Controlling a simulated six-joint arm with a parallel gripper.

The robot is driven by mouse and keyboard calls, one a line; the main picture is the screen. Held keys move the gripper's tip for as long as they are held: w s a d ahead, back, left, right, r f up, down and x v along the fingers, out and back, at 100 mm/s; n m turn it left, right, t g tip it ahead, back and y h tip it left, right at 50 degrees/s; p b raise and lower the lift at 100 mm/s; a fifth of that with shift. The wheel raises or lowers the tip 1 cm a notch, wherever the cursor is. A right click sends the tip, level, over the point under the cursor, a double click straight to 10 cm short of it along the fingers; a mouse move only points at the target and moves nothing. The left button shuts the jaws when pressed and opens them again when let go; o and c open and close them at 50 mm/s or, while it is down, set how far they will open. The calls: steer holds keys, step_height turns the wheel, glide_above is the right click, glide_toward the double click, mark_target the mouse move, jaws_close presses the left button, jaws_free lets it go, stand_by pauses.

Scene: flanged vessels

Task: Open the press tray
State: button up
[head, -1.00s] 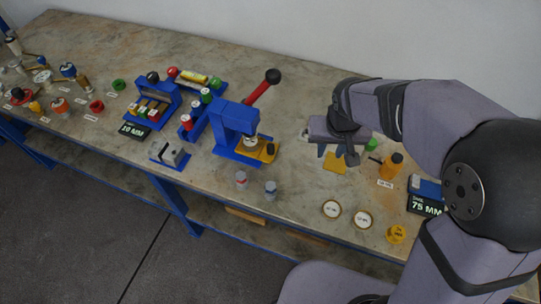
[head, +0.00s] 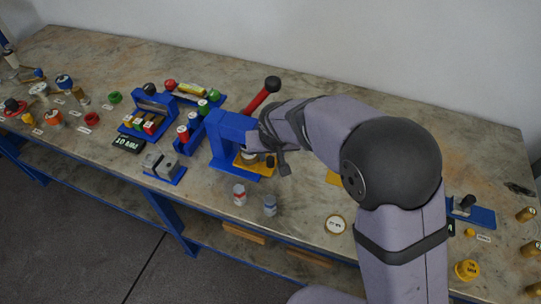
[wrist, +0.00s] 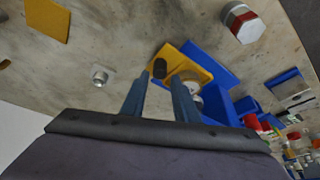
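The blue press (head: 222,140) with a red lever (head: 262,98) stands at mid-table. Its yellow tray (head: 252,170) sits at the press's foot, with a round pale piece on it and a black knob (head: 270,161) at its right end. In the wrist view the tray (wrist: 178,54) lies just beyond my fingertips, with the knob (wrist: 159,68) in front of the gap between them. My gripper (head: 281,168) is at the tray's right side, partly hidden by my arm in the head view. Its fingers (wrist: 160,84) stand apart and hold nothing; contact with the knob cannot be told.
A grey block on a blue base (head: 163,167) and a rack of coloured cylinders (head: 150,115) are to the left. A round labelled disc (head: 335,224) lies near the front edge.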

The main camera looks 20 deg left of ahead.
mark_target(270, 159)
steer(key=shift+x, duration=1.65)
steer(key=shift+r, duration=0.1)
jaws_close()
steer(key=d+p, duration=0.2)
steer(key=d, duration=0.9)
steer(key=shift+r+p, duration=0.15)
steer(key=shift+p, duration=0.15)
steer(key=shift+d+f, duration=0.2)
steer(key=shift+d, duration=0.2)
jaws_free()
steer(key=shift+r, duration=0.15)
steer(key=b+v, duration=0.1)
steer(key=v, duration=0.6)
